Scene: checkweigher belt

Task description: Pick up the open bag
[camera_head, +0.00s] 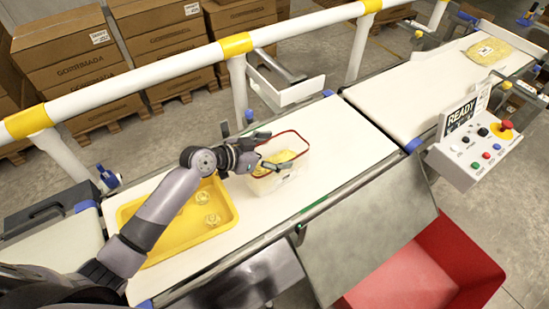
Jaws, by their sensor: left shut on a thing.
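The open bag (291,183) is a pale, see-through, box-shaped bag with a red rim. It stands upright on the white belt, with yellow contents (284,157) showing inside. My left gripper (275,150) reaches in from the left at the bag's upper left side. One finger shows near the back of the rim and the other over the mouth. It is shut on the bag's rim, though the exact contact is hard to see. My right gripper is not in view.
A yellow tray (226,226) with several small clear pieces lies left of the bag, under my left arm. A flat yellow bag (489,51) lies on the far belt. A white rail (180,63) runs behind. A control box (485,147) and red bin (430,270) are right.

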